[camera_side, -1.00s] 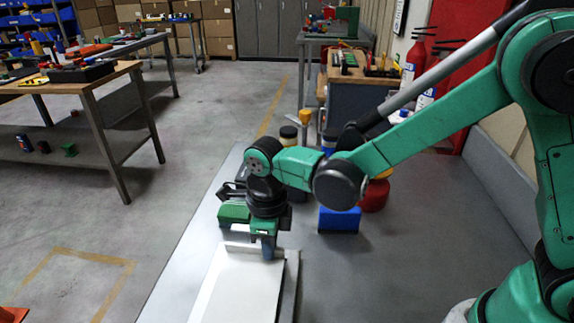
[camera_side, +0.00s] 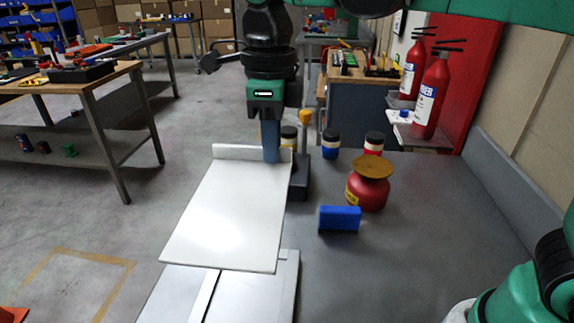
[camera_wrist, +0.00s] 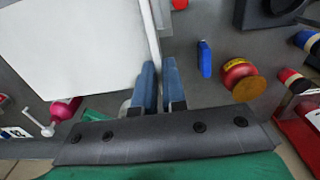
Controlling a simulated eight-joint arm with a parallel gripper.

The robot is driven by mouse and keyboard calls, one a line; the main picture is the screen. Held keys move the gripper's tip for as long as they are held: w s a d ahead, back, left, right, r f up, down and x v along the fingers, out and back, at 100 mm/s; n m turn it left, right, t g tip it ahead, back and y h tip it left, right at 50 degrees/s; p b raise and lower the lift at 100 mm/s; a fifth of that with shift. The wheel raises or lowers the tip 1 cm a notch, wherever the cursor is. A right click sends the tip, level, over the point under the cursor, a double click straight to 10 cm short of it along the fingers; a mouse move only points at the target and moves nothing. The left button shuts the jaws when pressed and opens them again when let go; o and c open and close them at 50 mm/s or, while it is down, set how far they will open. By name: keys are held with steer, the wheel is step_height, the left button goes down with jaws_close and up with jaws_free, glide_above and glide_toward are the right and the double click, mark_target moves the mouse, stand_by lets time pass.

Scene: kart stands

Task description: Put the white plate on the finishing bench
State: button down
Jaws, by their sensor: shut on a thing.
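The white plate (camera_side: 228,210) is a flat rectangular panel with a raised lip along its far edge. My gripper (camera_side: 271,152) is shut on the plate at the right part of that lip and holds it raised above the grey bench top. The plate (camera_wrist: 70,55) fills the upper left of the wrist view, beside the blue fingers of my gripper (camera_wrist: 160,85). Below the plate in the side view is a pale grey tray-like stand (camera_side: 285,285), partly hidden by the plate. I cannot tell which bench is the finishing bench.
A blue block (camera_side: 339,218) and a red pot with a brown lid (camera_side: 369,188) stand right of the plate. Small jars (camera_side: 373,142) stand behind. Red extinguishers (camera_side: 431,95) are at the back right. A wooden-topped table (camera_side: 75,85) stands at left, across open floor.

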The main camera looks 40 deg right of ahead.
mark_target(349, 272)
steer(key=s+d+f+n, duration=0.2)
steer(key=s+d+n, duration=0.2)
steer(key=s+d, duration=0.5)
step_height(349, 272, down, 19)
steer(key=shift+w+r, duration=0.1)
steer(key=shift+w, duration=0.05)
stand_by(0.5)
steer(key=c, duration=0.9)
jaws_free()
